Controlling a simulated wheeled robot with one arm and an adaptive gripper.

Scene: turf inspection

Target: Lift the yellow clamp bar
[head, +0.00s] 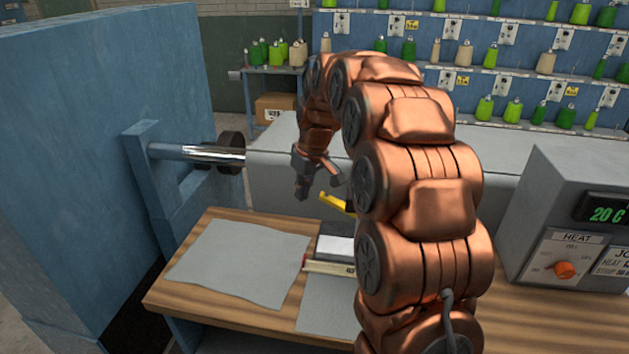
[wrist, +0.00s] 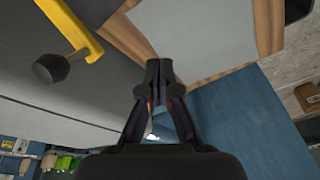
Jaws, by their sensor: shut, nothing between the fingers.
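The yellow clamp bar (head: 337,202) shows in the head view just right of my gripper, partly hidden behind my arm. In the wrist view the yellow bar (wrist: 72,26) is at the upper left, with a dark round knob (wrist: 52,68) on a short stem beside it. My gripper (head: 303,190) is above the far side of the wooden table, left of the bar and apart from it. In the wrist view my gripper's fingertips (wrist: 160,70) are together with nothing between them.
A wooden table (head: 222,318) holds grey sheets (head: 240,262) and a small grey block. A blue wall panel (head: 95,110) with a metal shaft (head: 195,153) stands at left. A grey control box (head: 560,190) with a heat dial is at right. Shelves of spools line the back.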

